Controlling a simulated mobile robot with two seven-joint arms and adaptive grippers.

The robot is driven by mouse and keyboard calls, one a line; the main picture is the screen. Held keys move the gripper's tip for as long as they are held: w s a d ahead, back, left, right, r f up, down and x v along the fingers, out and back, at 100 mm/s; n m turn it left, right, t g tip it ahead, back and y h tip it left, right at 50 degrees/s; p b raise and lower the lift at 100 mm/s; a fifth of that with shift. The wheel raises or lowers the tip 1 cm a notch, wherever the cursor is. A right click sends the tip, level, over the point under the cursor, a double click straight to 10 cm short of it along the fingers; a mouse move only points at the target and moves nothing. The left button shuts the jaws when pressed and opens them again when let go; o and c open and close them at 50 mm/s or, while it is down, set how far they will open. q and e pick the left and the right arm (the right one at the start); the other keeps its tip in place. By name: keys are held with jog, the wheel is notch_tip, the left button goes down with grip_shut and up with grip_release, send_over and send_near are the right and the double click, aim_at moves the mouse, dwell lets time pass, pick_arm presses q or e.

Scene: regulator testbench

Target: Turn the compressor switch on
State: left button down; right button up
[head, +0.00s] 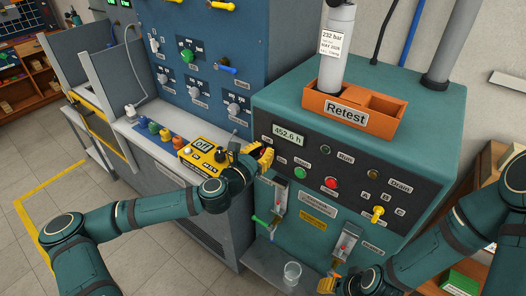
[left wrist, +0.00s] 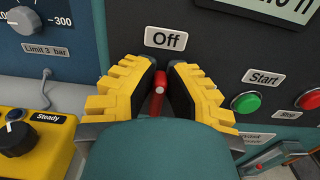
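The compressor switch shows in the left wrist view as a red lever (left wrist: 157,92) under a label reading "Off". It stands out from the dark panel of the green machine. My left gripper (left wrist: 160,78) is around it, with one yellow finger on each side and narrow gaps beside the lever. In the head view my left gripper (head: 265,157) is at the panel's left end and mostly hides the switch. My right gripper (head: 328,284) is low at the front of the machine; its fingers are small and partly hidden by its wrist.
Green start (head: 297,173) and red stop (head: 330,182) buttons sit right of the switch. A yellow box (head: 207,150) reading "off" stands on the bench to the left. An orange "Retest" tray (head: 306,96) is on top. A clear glass (head: 292,273) stands on the lower shelf.

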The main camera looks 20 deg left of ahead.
dwell(0.4)
pick_arm(q)
jog(key=shift+s+d+f+m, duration=0.1)
jog(key=shift+d+f+m, duration=0.2)
jog(key=shift+m, duration=2.7)
jog(key=shift+s+d+f+m, duration=0.1)
jog(key=shift+d+f+m, duration=0.2)
jog(key=shift+m, duration=2.7)
jog(key=shift+s+d+f+m, duration=0.1)
jog(key=shift+d+f+m, duration=0.2)
jog(key=shift+m, duration=2.7)
jog(key=c, duration=1)
grip_release()
